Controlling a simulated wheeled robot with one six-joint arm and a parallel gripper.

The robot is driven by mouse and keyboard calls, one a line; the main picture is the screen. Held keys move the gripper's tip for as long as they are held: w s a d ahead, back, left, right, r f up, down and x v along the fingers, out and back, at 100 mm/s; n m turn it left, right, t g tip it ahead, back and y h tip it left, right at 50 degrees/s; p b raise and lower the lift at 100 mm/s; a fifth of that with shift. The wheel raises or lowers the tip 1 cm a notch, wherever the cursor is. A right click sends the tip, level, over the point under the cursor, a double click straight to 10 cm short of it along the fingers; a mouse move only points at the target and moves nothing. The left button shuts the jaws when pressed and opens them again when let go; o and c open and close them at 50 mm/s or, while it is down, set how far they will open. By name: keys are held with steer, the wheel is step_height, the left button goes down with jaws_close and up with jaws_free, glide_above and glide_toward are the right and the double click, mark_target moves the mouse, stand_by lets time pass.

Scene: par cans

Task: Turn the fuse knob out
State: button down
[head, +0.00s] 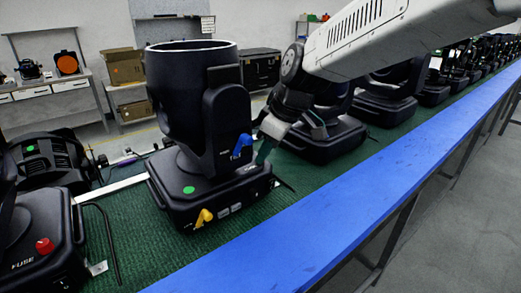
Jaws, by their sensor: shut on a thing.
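At far left, another black light carries a red fuse knob (45,246) beside the word FUSE, apart from my gripper.
A green mat (150,250) covers the bench, with a blue front edge (330,205). Several more black lights line the bench to the right. A black light (50,160) lies behind at left. Grey floor in front is clear.

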steer(key=shift+s+a+f+m+t+h, duration=0.1)
steer(key=shift+s+m+t+h, duration=0.1)
steer(key=shift+m, duration=0.45)
steer(key=shift+s+f+m+t+h, duration=0.1)
steer(key=shift+m+t, duration=0.1)
steer(key=shift+m, duration=0.45)
steer(key=c, duration=1.3)
jaws_free()
steer(key=shift+r, duration=0.1)
steer(key=shift+r, duration=0.2)
steer(key=v, duration=0.7)
steer(key=shift+s+r, duration=0.1)
steer(key=shift+r, duration=0.05)
